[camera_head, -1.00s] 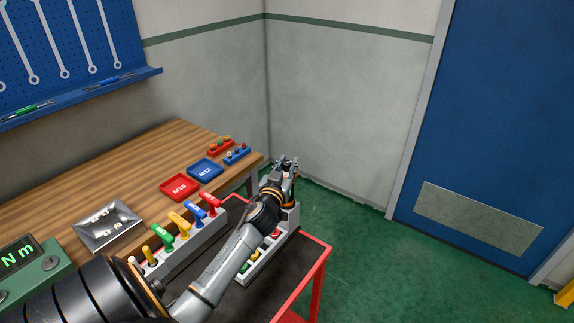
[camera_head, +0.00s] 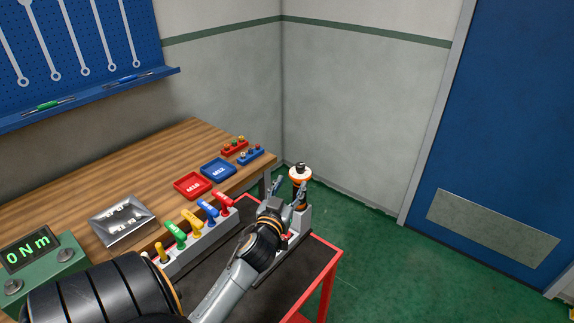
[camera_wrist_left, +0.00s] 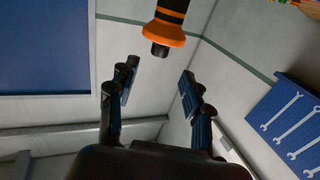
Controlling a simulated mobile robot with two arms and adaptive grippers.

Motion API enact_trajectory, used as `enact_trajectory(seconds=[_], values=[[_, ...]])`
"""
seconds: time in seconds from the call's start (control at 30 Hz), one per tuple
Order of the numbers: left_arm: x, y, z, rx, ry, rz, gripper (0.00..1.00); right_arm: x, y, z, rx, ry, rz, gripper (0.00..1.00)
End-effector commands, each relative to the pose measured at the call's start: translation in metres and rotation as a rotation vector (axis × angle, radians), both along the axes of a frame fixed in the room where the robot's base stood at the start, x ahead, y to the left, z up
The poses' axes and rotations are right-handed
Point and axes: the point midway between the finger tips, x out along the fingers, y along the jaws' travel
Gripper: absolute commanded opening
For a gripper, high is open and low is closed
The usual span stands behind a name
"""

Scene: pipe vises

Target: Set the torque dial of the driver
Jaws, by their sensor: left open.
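The driver (camera_head: 299,174) stands at the far end of the grey rack on the red cart. It has a white top with a dark tip, an orange band and a dark body. My left gripper (camera_head: 288,191) is open just on the near side of it, and its fingers partly hide the lower body. In the left wrist view the driver's orange and black end (camera_wrist_left: 168,32) shows above my open fingers (camera_wrist_left: 159,72), with nothing between them. I cannot make out the dial's marks. My right gripper is not in view.
The red cart (camera_head: 325,268) stands beside the wooden bench (camera_head: 130,165). A rack holds several coloured-handled tools (camera_head: 208,208). Red (camera_head: 192,185) and blue (camera_head: 218,169) trays, a metal tray (camera_head: 123,220) and a display reading 0 Nm (camera_head: 28,250) are on the bench. Green floor right of the cart is clear.

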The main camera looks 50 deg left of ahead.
Motion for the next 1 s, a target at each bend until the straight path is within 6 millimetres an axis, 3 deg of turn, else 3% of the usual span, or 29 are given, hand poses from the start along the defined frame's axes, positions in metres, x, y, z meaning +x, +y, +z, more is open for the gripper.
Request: enact_trajectory(seconds=[0.23,1.0], values=[[-0.022,-0.011,0.0,-0.001,0.0,-0.001,0.49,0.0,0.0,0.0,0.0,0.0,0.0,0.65],[-0.023,-0.012,0.0,0.0,0.0,-0.001,0.49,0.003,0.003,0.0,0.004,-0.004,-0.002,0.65]])
